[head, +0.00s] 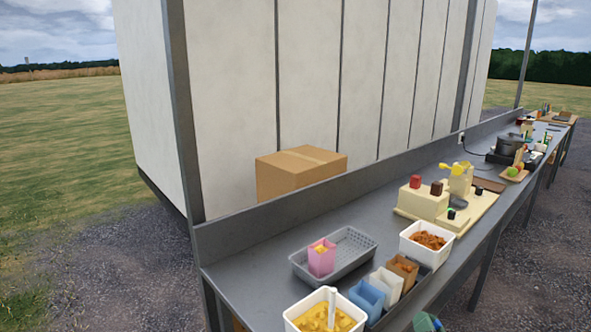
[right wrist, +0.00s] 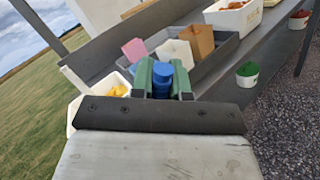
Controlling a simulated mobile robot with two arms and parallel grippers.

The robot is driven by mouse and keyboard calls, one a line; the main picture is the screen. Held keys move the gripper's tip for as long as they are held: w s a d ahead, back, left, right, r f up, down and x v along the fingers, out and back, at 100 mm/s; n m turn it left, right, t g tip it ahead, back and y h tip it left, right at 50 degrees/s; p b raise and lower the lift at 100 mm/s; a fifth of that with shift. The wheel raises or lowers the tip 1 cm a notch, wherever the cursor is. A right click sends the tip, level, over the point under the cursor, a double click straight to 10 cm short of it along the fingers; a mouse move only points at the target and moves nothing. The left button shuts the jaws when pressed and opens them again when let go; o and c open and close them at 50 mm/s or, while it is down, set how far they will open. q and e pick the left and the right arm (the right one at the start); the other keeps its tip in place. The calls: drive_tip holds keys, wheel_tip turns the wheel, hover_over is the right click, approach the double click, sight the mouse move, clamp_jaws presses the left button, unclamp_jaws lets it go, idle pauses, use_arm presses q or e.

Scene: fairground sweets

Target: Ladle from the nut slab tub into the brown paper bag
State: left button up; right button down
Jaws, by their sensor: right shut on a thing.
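A white tub of orange-brown pieces (head: 408,243) stands on the counter, and another white tub of yellow pieces (head: 352,324) with a pale upright handle stands at the front. My right gripper (head: 428,322) has green fingers, shut on a blue thing (right wrist: 161,79) whose shape is mostly hidden. It is low, in front of the counter's near edge. My left gripper is not in view.
A blue bag (head: 366,297) and a white bag (head: 386,284) stand beside the brown one. A pink bag (head: 321,260) stands in a grey tray (head: 352,245). A cream machine (head: 424,204) and a pot (head: 509,146) are farther along. A cardboard box (head: 300,172) is behind the counter.

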drive_tip(key=s+a, duration=0.4)
drive_tip(key=s, duration=0.4)
drive_tip(key=s+a+h, duration=0.1)
drive_tip(key=s+a, duration=0.2)
drive_tip(key=s, duration=0.6)
drive_tip(key=shift+s+a+f, duration=0.3)
drive_tip(key=shift+a+f, duration=0.1)
